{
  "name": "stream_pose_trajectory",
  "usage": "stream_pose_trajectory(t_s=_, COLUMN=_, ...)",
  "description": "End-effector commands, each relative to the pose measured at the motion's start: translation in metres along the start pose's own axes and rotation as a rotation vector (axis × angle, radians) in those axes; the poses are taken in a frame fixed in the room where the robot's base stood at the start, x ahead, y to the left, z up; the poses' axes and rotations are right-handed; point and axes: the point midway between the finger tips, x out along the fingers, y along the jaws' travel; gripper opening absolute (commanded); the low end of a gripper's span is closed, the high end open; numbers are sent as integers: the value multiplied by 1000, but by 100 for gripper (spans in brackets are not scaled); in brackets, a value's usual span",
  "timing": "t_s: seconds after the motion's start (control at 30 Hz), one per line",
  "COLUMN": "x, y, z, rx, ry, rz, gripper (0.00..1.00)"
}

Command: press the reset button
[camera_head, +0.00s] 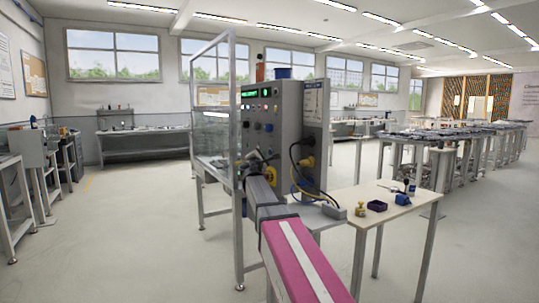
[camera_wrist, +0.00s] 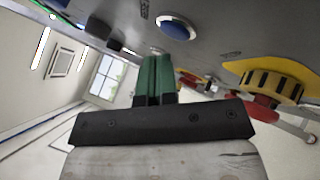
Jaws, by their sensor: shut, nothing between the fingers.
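The grey control cabinet (camera_head: 272,125) stands on a bench in the middle of the head view, with rows of knobs and buttons and two green displays. In the wrist view its panel (camera_wrist: 225,35) fills the upper part. A round blue button (camera_wrist: 178,27) in a metal ring sits on the panel, beyond and slightly right of my fingertips. No label is readable, so I cannot tell which button is reset. My gripper (camera_wrist: 156,58) is shut and empty, its green fingers together and close to the panel. I cannot tell whether they touch. A pale round part shows behind the tips.
A yellow rotary switch (camera_wrist: 268,80) with red parts juts from the panel right of my fingers. A clear guard panel (camera_head: 213,105) stands left of the cabinet. Cables (camera_head: 305,170) hang on its right side. A small table (camera_head: 385,190) with several objects is at right.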

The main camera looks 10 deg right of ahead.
Motion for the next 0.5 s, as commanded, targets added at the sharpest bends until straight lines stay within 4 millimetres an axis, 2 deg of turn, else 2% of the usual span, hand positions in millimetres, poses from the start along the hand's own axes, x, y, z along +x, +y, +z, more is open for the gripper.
stream_pose_trajectory(t_s=0.5, x=6, y=-4, z=4, rx=0, ry=0, rz=0, gripper=0)
